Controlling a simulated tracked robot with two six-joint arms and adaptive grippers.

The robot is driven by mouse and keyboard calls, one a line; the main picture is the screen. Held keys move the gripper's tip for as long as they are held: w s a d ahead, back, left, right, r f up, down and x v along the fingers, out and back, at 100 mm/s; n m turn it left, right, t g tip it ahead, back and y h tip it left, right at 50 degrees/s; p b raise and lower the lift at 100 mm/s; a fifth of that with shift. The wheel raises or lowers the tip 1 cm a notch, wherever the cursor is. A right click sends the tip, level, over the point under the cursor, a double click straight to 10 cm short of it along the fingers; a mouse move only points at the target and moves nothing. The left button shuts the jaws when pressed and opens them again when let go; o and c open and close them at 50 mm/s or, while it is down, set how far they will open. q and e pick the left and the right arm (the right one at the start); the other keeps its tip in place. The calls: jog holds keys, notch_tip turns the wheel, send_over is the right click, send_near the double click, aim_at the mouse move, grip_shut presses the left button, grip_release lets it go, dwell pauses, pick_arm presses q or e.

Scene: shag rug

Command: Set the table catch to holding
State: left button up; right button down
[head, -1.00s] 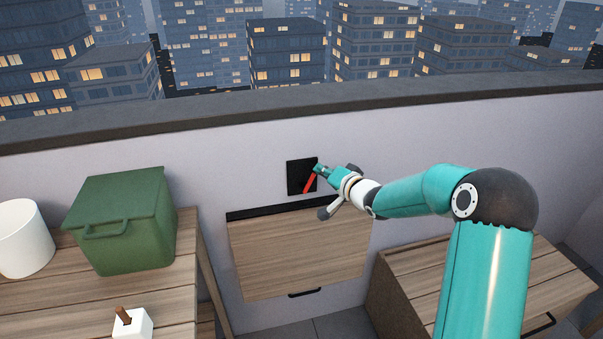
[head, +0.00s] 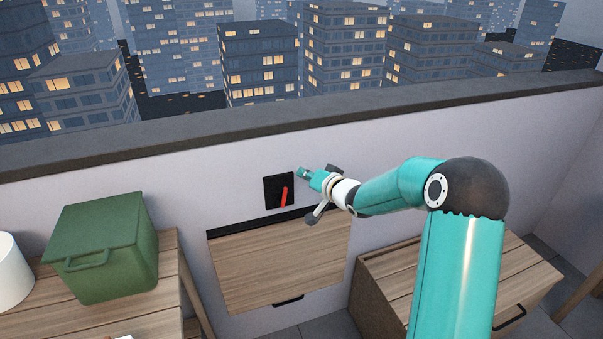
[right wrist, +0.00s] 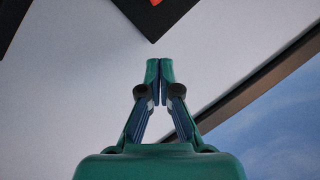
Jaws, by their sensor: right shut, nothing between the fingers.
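The catch is a black plate (head: 271,186) on the pale wall with a red lever (head: 284,197) on its right half. The lever points nearly straight up and down, leaning slightly. Under it a wooden folding table panel (head: 280,262) hangs flat against the wall. My right gripper (head: 303,172) is shut and empty, just right of the plate's upper edge and apart from the lever. In the right wrist view its closed fingertips (right wrist: 160,70) lie below a corner of the black plate (right wrist: 155,22), with a bit of red at the top edge. My left gripper is not in view.
A green lidded box (head: 105,245) and a white cylinder (head: 12,275) stand on a slatted wooden table at left. A wooden chest (head: 440,290) stands at lower right. A dark ledge (head: 200,137) tops the wall.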

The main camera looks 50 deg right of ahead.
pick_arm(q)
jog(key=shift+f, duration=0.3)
pick_arm(e)
jog(key=v, duration=0.8)
jog(key=shift+s+a, duration=0.15)
jog(key=shift+s, duration=0.2)
